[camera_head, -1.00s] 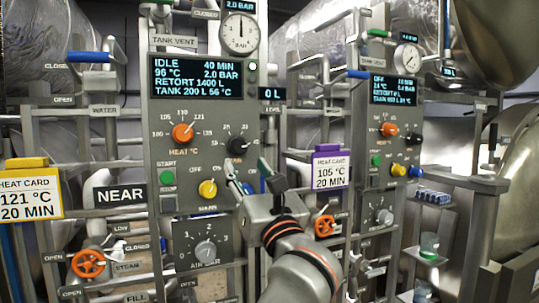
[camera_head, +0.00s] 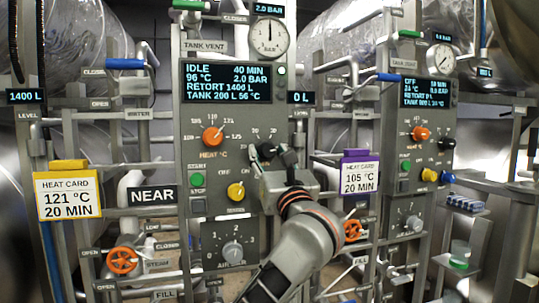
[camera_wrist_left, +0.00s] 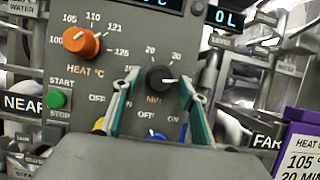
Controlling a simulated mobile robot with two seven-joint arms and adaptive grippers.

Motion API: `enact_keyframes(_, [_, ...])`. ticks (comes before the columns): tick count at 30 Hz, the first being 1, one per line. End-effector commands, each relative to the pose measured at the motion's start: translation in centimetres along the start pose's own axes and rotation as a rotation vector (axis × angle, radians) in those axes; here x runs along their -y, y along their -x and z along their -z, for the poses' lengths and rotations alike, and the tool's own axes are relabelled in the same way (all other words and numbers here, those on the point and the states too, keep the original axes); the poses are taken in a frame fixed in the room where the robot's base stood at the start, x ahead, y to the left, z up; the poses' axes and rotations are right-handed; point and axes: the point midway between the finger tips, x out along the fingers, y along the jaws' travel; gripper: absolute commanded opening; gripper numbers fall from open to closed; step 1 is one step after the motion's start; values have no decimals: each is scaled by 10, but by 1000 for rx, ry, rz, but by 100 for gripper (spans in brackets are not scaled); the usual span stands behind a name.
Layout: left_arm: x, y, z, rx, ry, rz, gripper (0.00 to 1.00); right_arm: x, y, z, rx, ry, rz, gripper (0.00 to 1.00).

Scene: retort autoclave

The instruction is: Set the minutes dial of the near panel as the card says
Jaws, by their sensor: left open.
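The near panel (camera_head: 189,120) has a screen (camera_head: 228,82) reading IDLE and 40 MIN. Its black minutes dial (camera_wrist_left: 161,78) shows in the left wrist view, with marks 20 and 30 above it and its white pointer towards the right. My left gripper (camera_head: 270,152) is at this dial and mostly hides it in the head view. In the left wrist view its open fingers (camera_wrist_left: 160,84) stand on either side of the dial; contact cannot be told. The yellow-topped heat card (camera_head: 67,196) beside the NEAR sign (camera_head: 153,195) reads 121 °C, 20 MIN. My right gripper is out of view.
Close to the dial are the orange heat dial (camera_head: 212,137), green start button (camera_head: 197,180) and yellow knob (camera_head: 236,191). A purple-topped card (camera_head: 359,178) reading 105 °C, 20 MIN hangs right of my arm. The far panel (camera_head: 416,160) stands further right.

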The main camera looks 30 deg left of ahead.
Motion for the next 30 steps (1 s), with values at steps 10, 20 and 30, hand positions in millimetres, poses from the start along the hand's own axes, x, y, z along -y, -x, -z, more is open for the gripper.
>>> enact_keyframes(10, [0,0,0,0,0,0,4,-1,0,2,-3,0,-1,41])
enact_keyframes(20, [1,1,2,-2,68,-28,4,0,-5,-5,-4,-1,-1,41])
enact_keyframes(30, [5,2,5,-4,311,-129,4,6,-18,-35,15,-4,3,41])
